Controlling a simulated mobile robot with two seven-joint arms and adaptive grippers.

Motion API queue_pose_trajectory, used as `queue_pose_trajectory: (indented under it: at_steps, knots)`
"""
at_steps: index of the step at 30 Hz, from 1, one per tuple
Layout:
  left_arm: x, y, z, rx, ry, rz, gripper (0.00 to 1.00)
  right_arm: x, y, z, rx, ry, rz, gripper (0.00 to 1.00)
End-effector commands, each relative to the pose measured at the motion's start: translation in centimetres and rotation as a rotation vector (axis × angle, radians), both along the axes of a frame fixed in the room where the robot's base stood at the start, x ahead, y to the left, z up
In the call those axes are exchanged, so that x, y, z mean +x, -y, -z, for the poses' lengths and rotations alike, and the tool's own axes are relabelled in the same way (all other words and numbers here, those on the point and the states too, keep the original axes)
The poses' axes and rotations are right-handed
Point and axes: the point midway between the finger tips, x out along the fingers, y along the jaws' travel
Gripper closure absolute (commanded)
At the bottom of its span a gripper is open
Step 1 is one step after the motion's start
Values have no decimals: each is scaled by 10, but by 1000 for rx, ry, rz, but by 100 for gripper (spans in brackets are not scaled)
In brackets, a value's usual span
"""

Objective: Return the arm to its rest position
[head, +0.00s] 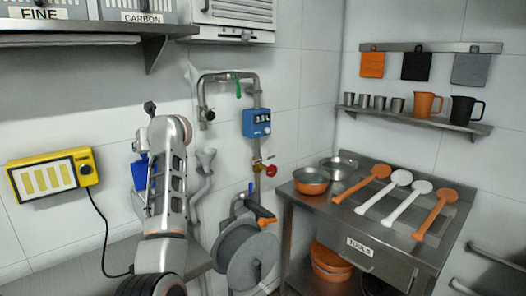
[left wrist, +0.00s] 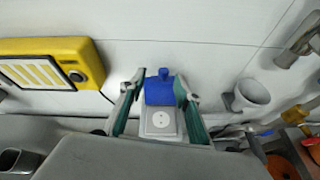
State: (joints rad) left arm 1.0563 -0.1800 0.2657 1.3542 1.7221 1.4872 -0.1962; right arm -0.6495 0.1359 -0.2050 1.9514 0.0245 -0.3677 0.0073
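My left arm (head: 166,200) rises in front of the left wall in the head view. Its gripper is mostly hidden behind the arm there. In the left wrist view my left gripper (left wrist: 159,82) has its two teal fingers spread apart. A blue block with a knob (left wrist: 159,91) and a pale grey box with a round face (left wrist: 160,124) show between the fingers. I cannot tell whether the fingertips touch the blue block. Part of the blue block (head: 139,174) shows beside my arm in the head view. My right gripper is in neither view.
A yellow wall device (head: 54,174) with a hanging black cable is left of my arm. Pipes, a blue meter (head: 256,122) and a hose reel (head: 246,256) are to its right. A steel bench (head: 347,226) holds bowls and ladles. A shelf (head: 80,28) overhangs the upper left.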

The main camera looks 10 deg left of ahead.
Motion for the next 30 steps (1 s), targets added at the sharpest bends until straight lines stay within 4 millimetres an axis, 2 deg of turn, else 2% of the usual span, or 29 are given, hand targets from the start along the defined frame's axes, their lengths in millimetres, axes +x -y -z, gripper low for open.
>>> queue_pose_trajectory:
  at_steps: [4,7,9,12,14,17,20,24,26,30]
  knots:
    - [-21,-29,26,208,-68,-62,67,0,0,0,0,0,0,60]
    - [-44,-46,40,458,-146,-103,67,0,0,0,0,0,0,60]
    - [-59,-49,47,653,-208,-114,67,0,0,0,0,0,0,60]
    - [-76,-38,57,927,-298,-101,67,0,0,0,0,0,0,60]
    - [-83,-25,66,1093,-355,-76,67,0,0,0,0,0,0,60]
    - [-93,7,87,1360,-450,-11,67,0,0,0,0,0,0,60]
    - [-103,49,121,1625,-543,89,67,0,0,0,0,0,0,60]
    - [-124,113,187,1972,-666,274,67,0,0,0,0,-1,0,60]
    - [-135,137,218,2101,-711,359,67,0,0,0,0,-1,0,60]
    - [-172,186,293,2365,-800,570,67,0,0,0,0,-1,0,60]
